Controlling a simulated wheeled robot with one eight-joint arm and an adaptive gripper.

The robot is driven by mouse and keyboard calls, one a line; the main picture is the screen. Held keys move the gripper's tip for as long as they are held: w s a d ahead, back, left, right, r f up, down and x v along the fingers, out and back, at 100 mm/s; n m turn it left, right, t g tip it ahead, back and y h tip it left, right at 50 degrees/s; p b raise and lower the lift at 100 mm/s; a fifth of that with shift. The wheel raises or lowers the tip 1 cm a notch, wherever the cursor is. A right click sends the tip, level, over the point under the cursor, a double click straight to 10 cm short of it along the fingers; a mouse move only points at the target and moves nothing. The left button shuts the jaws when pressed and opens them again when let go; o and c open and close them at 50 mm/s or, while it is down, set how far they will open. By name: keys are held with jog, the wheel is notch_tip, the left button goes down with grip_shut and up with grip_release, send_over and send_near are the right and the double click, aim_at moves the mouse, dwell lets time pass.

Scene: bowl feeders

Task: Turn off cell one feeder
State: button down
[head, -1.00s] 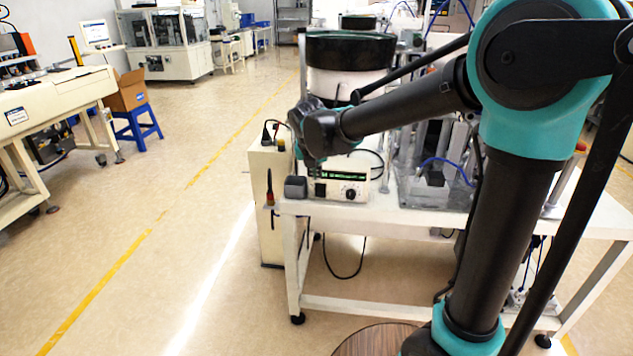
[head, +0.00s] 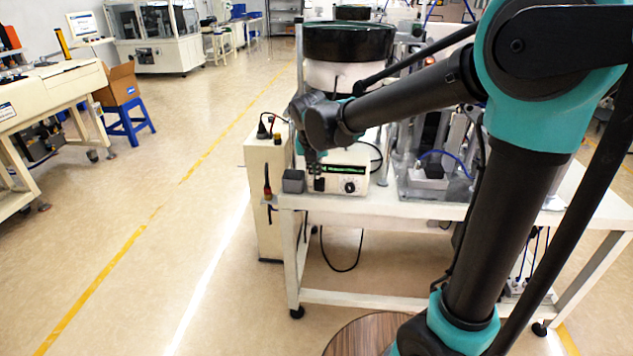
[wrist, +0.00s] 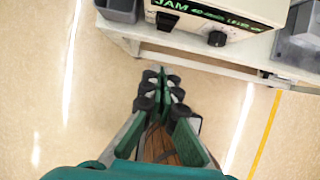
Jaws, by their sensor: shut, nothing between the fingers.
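A white feeder controller (head: 345,180) with a green-lit display sits at the front edge of the white bench. It also shows at the top of the wrist view (wrist: 245,10), marked "JAM". Its black rocker switch (wrist: 167,20) is left of the round black dial (wrist: 217,39); whether the switch is on or off cannot be told. A feeder bowl (head: 348,45) with a dark rim stands behind it. My gripper (wrist: 160,82) is shut and empty, pointing towards the controller's front, apart from it in the wrist view. In the head view it partly covers the controller's left side.
A small grey bin (head: 293,181) stands left of the controller; another grey container (wrist: 298,40) is to its right in the wrist view. A white cabinet (head: 264,195) adjoins the bench's left end.

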aim_at(319, 186)
jog(key=x, duration=0.4)
jog(key=w+x, duration=0.1)
jog(key=x, duration=0.6)
jog(key=shift+w, duration=0.55)
jog(key=shift+w+f, duration=0.25)
jog(key=shift+w, duration=0.35)
jog(key=shift+w+f+t, duration=0.15)
jog(key=shift+f+t, duration=0.05)
jog(key=shift+t, duration=0.3)
jog(key=shift+r, duration=0.15)
jog(key=shift+w+r, duration=0.1)
jog(key=shift+r, duration=0.65)
